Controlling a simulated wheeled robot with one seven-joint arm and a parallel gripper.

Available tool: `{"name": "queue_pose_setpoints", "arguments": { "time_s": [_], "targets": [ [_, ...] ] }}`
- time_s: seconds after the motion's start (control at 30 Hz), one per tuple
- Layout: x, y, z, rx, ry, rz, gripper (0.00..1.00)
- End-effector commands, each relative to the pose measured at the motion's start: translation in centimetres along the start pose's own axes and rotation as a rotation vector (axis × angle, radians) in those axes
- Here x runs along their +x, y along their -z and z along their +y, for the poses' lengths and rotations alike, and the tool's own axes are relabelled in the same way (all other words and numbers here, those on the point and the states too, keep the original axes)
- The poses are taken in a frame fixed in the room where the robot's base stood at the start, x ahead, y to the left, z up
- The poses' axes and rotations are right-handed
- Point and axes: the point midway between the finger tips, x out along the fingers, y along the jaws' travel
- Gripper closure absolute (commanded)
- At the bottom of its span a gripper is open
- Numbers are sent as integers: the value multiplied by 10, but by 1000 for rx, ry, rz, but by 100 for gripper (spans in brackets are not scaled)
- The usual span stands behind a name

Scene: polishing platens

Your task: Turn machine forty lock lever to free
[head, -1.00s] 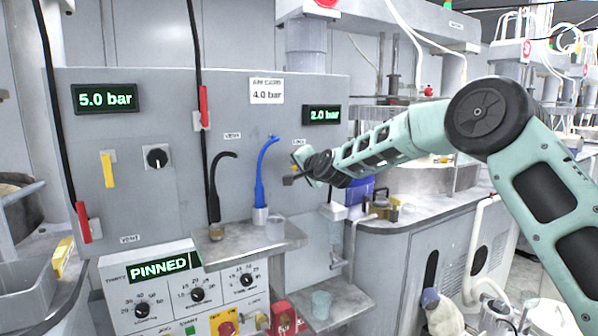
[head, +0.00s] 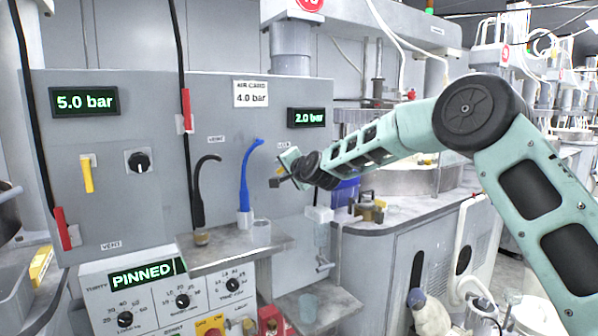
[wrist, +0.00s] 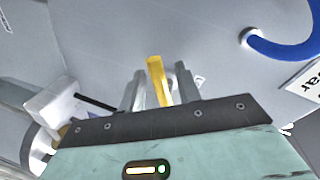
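A yellow lever (wrist: 158,82) shows in the wrist view, standing out between my two gripper fingers. In the head view my gripper (head: 282,172) is at the right part of the grey wall panel (head: 130,215), just below a small label, and hides most of the lever there. The grey fingers are apart, one on each side of the lever, with narrow gaps visible. I cannot tell whether either finger touches it. A display reading PINNED (head: 143,274) is lit on the lower control box, which bears the word THIRTY.
A blue curved hose (head: 246,178) and a black one (head: 200,190) rise from a small shelf (head: 240,243) left of my gripper. Another yellow lever (head: 87,174) and red levers (head: 62,229) are farther left. A white fitting (wrist: 52,103) is close by in the wrist view.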

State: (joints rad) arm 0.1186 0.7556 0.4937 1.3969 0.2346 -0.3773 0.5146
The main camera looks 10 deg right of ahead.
Motion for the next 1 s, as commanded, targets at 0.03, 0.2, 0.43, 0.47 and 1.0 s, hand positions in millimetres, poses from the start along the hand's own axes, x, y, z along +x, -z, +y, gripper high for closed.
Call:
{"name": "queue_pose_setpoints", "arguments": {
  "time_s": [0.03, 0.2, 0.43, 0.47, 1.0],
  "targets": [
    [-7, 0, 2, -2, 0, 2, 66],
    [-40, 0, 3, -3, 0, 2, 66],
    [-90, 0, 3, -3, 0, 4, 66],
    [-97, 1, 3, -3, 0, 4, 66],
    [-164, 0, 2, 0, -2, 1, 66]
  ]
}}
